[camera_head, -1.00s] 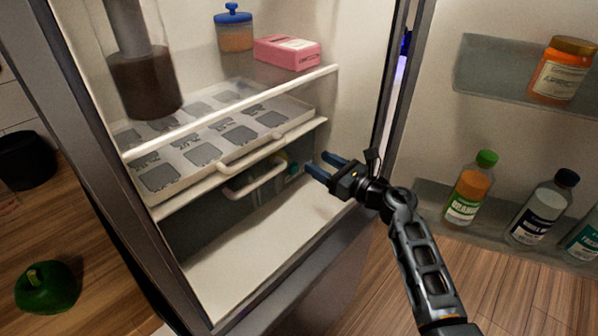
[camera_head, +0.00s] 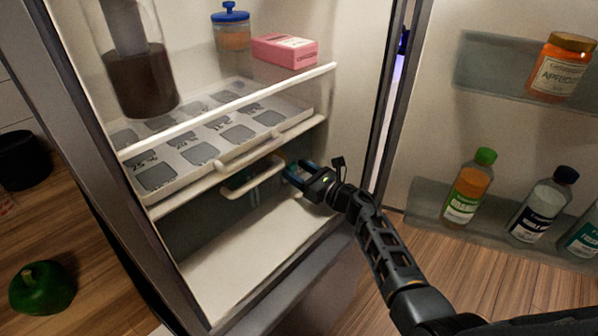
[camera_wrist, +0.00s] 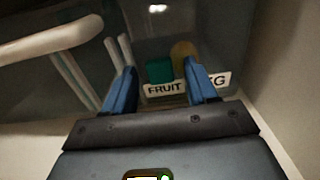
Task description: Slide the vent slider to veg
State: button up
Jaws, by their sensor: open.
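My gripper (camera_head: 292,171) is open inside the fridge, in the low space under the shelf, near the right wall. Its blue fingers (camera_wrist: 161,72) show in the wrist view. A teal block (camera_wrist: 159,70), which looks like the vent slider, shows between the fingertips, above the white FRUIT label (camera_wrist: 164,90). I cannot tell whether the fingers touch it. The other label (camera_wrist: 221,80) is on the right; only its final G is readable, and the right finger hides the rest. A yellow round piece (camera_wrist: 182,50) sits behind the teal block.
A tray (camera_head: 196,153) with a pale handle (camera_head: 250,151) lies above, left of my gripper. Another handle (camera_head: 253,180) hangs below it and is close by. The fridge floor (camera_head: 250,240) is bare. The open door on the right holds bottles (camera_head: 467,190).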

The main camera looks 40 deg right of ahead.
jog(key=shift+c, duration=0.4)
grip_shut()
